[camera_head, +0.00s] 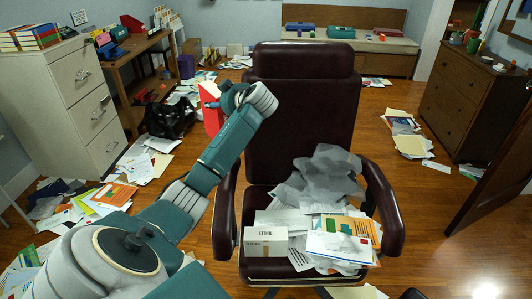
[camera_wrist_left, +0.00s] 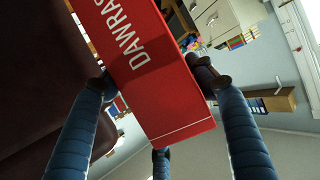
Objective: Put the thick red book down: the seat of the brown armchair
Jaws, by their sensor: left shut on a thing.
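The thick red book (camera_head: 211,112) is held up by my left gripper (camera_head: 212,98), left of the armchair's backrest. In the left wrist view the red book (camera_wrist_left: 160,85) fills the middle, with white lettering, and the fingers of my left gripper (camera_wrist_left: 153,82) are shut around it. The brown armchair (camera_head: 300,115) stands at the centre. Its seat (camera_head: 264,267) is largely covered by papers, a small white box (camera_head: 265,241) and a grey crumpled heap (camera_head: 322,175). A bare strip shows along the front edge. My right gripper is not in view.
Scattered papers (camera_head: 150,155) lie on the wooden floor at left. A white drawer cabinet (camera_head: 75,90) and wooden desk (camera_head: 125,65) stand at left. A brown dresser (camera_head: 465,95) stands at right. The floor right of the chair is mostly clear.

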